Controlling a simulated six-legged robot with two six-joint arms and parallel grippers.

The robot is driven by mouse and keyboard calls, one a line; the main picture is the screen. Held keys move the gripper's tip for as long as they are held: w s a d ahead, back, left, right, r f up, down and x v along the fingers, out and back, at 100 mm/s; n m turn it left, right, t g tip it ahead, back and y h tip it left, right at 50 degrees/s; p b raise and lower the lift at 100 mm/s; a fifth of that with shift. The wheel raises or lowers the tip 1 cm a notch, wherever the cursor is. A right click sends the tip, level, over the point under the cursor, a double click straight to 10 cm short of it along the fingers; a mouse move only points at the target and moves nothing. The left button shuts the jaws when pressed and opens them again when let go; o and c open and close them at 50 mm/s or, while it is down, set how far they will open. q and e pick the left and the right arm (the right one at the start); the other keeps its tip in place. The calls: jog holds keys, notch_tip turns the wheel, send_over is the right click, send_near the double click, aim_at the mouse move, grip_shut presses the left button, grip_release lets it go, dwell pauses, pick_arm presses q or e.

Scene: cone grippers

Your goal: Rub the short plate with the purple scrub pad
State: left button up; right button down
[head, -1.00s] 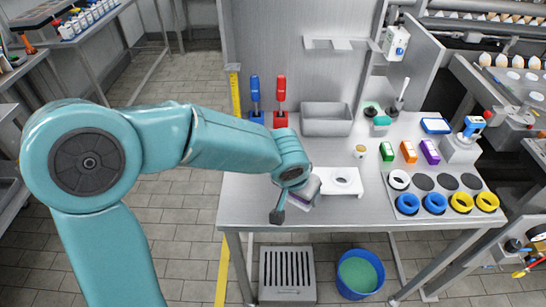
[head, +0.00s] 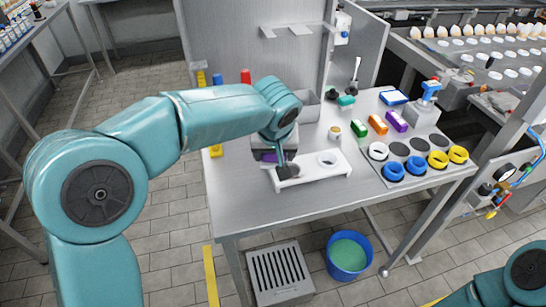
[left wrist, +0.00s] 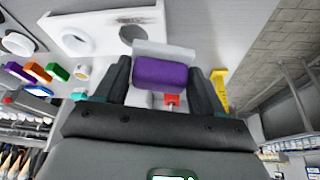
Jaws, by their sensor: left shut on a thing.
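The short plate (head: 318,178) is a low white piece with a round opening, lying near the middle of the steel table. In the left wrist view the plate (left wrist: 100,14) shows a white ring, a dark round opening and a dark smudge near its edge. My left gripper (head: 284,168) is at the plate's left end. It is shut on the purple scrub pad (left wrist: 165,72), which has a pale layer along one side. In the head view the pad (head: 263,155) is mostly hidden by the gripper. Whether it touches the plate is unclear. My right gripper is out of view.
Green (head: 358,129), orange (head: 378,124) and purple (head: 397,121) blocks lie to the right. Beside them is a rack with blue rings (head: 393,172) and yellow rings. A small jar (head: 334,132) stands behind the plate. The table's front left is clear.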

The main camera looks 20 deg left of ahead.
aim_at(275, 179)
pick_arm(q)
jog(key=shift+f, duration=0.15)
jog(key=shift+s+f+b, duration=0.1)
jog(key=shift+f+b, duration=0.3)
jog(key=shift+b, duration=0.15)
jog(key=f, duration=0.1)
jog(key=f+b, duration=0.2)
jog(key=shift+w+d+f, duration=0.1)
jog(key=shift+w+d, duration=0.1)
jog(key=shift+w, duration=0.05)
jog(key=shift+s+a+f+b, duration=0.1)
jog(key=shift+s+f+b, duration=0.05)
jog(key=shift+f+b, duration=0.4)
jog(key=shift+f, duration=0.15)
jog(key=shift+f+b, duration=0.95)
jog(key=shift+f, duration=0.05)
